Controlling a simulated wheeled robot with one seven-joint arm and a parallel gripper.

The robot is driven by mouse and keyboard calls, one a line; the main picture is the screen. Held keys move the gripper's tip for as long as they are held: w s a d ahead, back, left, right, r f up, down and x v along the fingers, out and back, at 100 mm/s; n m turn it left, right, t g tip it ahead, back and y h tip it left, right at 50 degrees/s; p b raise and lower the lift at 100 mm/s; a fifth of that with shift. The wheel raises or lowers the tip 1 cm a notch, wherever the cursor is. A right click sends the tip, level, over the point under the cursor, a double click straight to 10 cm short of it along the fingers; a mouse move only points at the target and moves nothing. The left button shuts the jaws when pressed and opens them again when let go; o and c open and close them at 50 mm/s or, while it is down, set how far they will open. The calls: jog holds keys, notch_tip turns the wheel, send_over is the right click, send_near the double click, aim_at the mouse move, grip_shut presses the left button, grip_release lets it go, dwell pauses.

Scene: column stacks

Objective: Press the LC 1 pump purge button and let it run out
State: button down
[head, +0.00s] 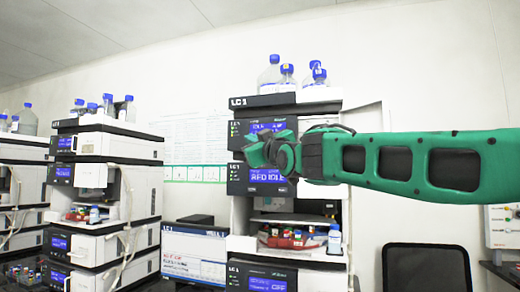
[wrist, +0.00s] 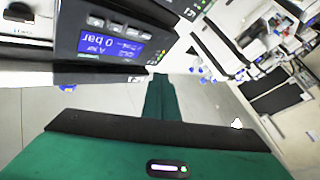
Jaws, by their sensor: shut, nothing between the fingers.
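The LC 1 stack (head: 288,97) stands in the middle of the head view, with dark front panels and blue screens. My green gripper (head: 252,152) is in front of its upper panels and covers part of them. In the wrist view a dark pump panel (wrist: 72,45) appears upside down, with a blue screen (wrist: 110,42) reading 0 bar and a row of small grey buttons (wrist: 118,27). I cannot tell which button is purge. My gripper's fingers (wrist: 160,80) are shut and empty, pointing at the panel's edge area. Whether they touch it cannot be told.
Blue-capped bottles (head: 288,76) stand on top of the LC 1 stack. A second similar stack (head: 105,190) is to the left. A small vial tray (head: 292,238) sits in an open bay below my gripper. A black chair (head: 426,268) is at the lower right.

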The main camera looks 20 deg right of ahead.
jog(key=shift+w, duration=0.1)
dwell(0.3)
jog(key=w+d, duration=0.5)
jog(key=w, duration=0.2)
dwell(0.3)
jog(key=shift+w+d, duration=0.1)
dwell(1.9)
jog(key=shift+w+d+r, duration=0.1)
jog(key=shift+w+d, duration=0.05)
jog(key=shift+d, duration=0.05)
jog(key=shift+w+d, duration=0.25)
jog(key=shift+w, duration=0.1)
dwell(0.9)
jog(key=shift+s, duration=0.1)
jog(key=shift+s+a, duration=0.55)
jog(key=shift+s, duration=0.05)
dwell(0.4)
